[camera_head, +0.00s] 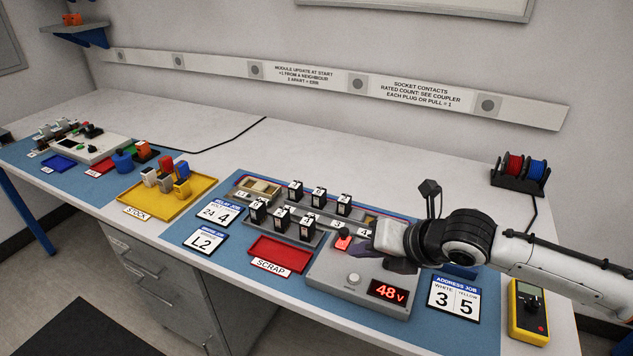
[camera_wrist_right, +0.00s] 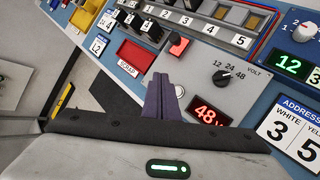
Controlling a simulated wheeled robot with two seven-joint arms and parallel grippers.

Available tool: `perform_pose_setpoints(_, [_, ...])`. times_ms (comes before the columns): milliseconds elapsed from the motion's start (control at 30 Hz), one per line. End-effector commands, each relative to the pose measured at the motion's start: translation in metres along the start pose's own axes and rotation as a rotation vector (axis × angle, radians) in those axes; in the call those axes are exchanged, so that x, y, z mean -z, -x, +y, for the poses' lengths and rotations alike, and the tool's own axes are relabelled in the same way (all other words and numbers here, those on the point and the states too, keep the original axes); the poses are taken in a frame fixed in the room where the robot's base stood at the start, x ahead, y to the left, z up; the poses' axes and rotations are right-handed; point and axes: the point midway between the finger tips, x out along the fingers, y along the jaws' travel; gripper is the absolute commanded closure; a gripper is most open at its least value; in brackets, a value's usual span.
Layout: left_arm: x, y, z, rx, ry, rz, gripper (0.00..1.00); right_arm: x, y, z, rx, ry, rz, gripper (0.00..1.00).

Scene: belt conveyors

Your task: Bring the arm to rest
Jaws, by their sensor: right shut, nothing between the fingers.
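My right arm comes in from the right in the head view. Its gripper (camera_head: 362,251) hangs over the grey test panel (camera_head: 338,287), close to a red switch (camera_head: 343,239). In the right wrist view its purple fingers (camera_wrist_right: 162,98) are together with nothing between them. They point toward the red switch (camera_wrist_right: 178,46), apart from it in that picture. The panel's red display (camera_head: 388,291) reads 48 V. The wrist hides part of the panel's right side in the head view. My left gripper is not in view.
Black modules (camera_head: 283,216) stand in rows beside the red scrap tray (camera_head: 277,250). A yellow stock tray (camera_head: 157,198) holds coloured blocks. A job card (camera_head: 453,298) and a yellow meter (camera_head: 527,311) lie at the right. Wire spools (camera_head: 522,172) stand behind the arm. The table's back is mostly clear.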

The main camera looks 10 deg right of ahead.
Motion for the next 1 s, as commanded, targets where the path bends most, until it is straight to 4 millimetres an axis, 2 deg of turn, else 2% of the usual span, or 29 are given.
perform_pose_setpoints(133, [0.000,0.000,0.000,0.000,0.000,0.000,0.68,0.015,-0.009,0.006,-0.025,-0.076,0.012,1.00])
perform_pose_setpoints(233, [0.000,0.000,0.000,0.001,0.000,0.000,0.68,0.043,-0.024,0.017,-0.075,-0.251,0.033,1.00])
perform_pose_setpoints(400, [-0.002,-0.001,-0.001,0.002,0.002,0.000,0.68,0.100,-0.049,0.033,-0.170,-0.742,0.073,1.00])
perform_pose_setpoints(533, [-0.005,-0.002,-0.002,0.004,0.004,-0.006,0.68,0.138,-0.059,0.027,-0.204,-1.143,0.087,1.00])
perform_pose_setpoints(667, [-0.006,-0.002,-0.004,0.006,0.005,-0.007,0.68,0.174,-0.063,0.005,-0.205,-1.520,0.077,1.00])
perform_pose_setpoints(733, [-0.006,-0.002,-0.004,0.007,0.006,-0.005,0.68,0.197,-0.062,-0.013,-0.194,-1.740,0.056,1.00])
perform_pose_setpoints(900, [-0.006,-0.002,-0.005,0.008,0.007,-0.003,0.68,0.261,-0.049,-0.075,-0.142,-2.245,-0.061,1.00])
perform_pose_setpoints(1000, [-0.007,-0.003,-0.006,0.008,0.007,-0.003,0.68,0.293,-0.036,-0.107,-0.113,-2.453,-0.148,1.00])
